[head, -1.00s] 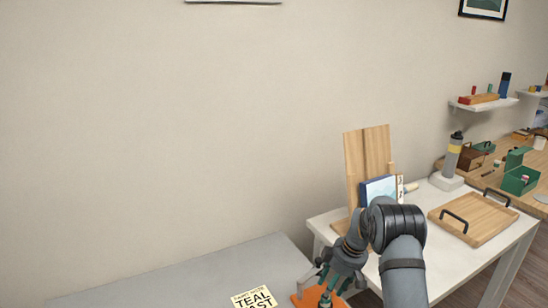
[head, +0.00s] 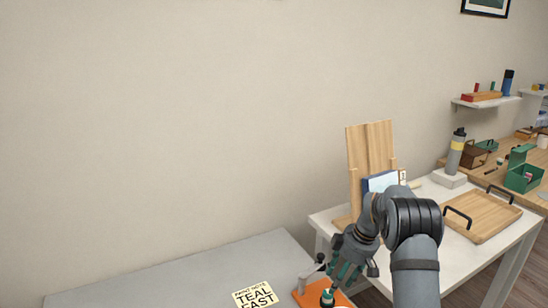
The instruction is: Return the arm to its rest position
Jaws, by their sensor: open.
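My gripper (head: 346,272) is in the lower right of the head view, at the end of my grey arm. It is open, and I see nothing between its fingers. It is just up and right, in the picture, of an orange board (head: 312,299) at the bottom edge. A dark round piece with a teal top (head: 327,297) is on that board and appears apart from the fingers. My arm hides part of the white table behind it.
The white table (head: 462,257) bears a wooden stand (head: 370,147), a blue-edged book or picture (head: 380,182), a wooden tray (head: 480,217) and a grey bottle (head: 456,152). A grey surface (head: 180,284) with a "TEAL EAST" note (head: 255,296) lies left, mostly clear.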

